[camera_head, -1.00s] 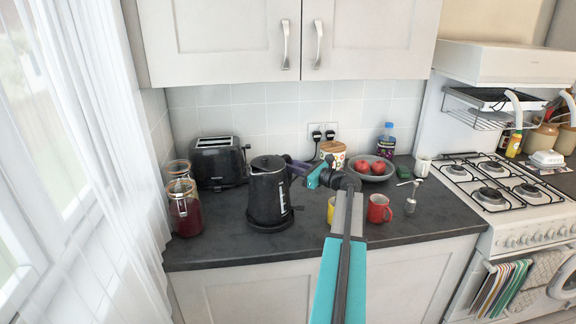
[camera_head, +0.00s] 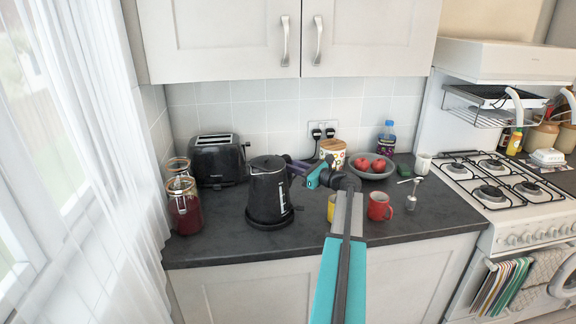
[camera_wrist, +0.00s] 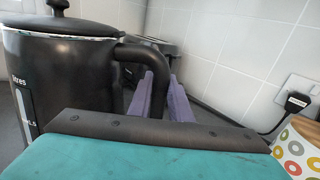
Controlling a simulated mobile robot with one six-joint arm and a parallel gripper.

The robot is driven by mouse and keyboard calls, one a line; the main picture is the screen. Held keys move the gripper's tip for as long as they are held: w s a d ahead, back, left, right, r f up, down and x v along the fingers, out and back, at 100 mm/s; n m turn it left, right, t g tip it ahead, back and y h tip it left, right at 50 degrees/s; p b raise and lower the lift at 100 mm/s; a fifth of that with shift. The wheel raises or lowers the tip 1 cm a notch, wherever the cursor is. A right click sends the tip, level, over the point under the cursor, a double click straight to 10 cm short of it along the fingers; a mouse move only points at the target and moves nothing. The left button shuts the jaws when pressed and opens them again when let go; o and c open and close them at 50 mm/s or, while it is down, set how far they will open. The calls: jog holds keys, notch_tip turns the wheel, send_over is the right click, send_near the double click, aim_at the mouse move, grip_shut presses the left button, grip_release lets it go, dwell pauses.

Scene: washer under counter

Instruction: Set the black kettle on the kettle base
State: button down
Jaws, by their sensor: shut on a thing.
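My gripper (camera_head: 292,163) reaches in from the right at the kettle's handle. In the wrist view the kettle (camera_wrist: 65,75) fills the left, and the purple fingers of my gripper (camera_wrist: 160,95) are shut around its black handle (camera_wrist: 150,62).
A black toaster (camera_head: 218,160) stands behind left and glass jars (camera_head: 184,205) stand left. Yellow and red mugs (camera_head: 380,207), a patterned canister (camera_head: 333,150) and a bowl of red fruit (camera_head: 370,172) are to the right. The front counter strip is clear.

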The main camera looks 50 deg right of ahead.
jog(key=shift+r, duration=0.1)
jog(key=c, duration=1.9)
grip_release()
jog(key=shift+f, duration=0.25)
jog(key=shift+s+d+r+b, duration=0.15)
jog(key=shift+s+b, duration=0.55)
jog(key=shift+s, duration=1.15)
jog(key=shift+s+d+f+b, duration=0.2)
jog(key=shift+s+b, duration=0.55)
jog(key=shift+s, duration=1.15)
jog(key=shift+s+d+r+b, duration=0.2)
jog(key=shift+s+b, duration=0.5)
jog(key=shift+s, duration=1.15)
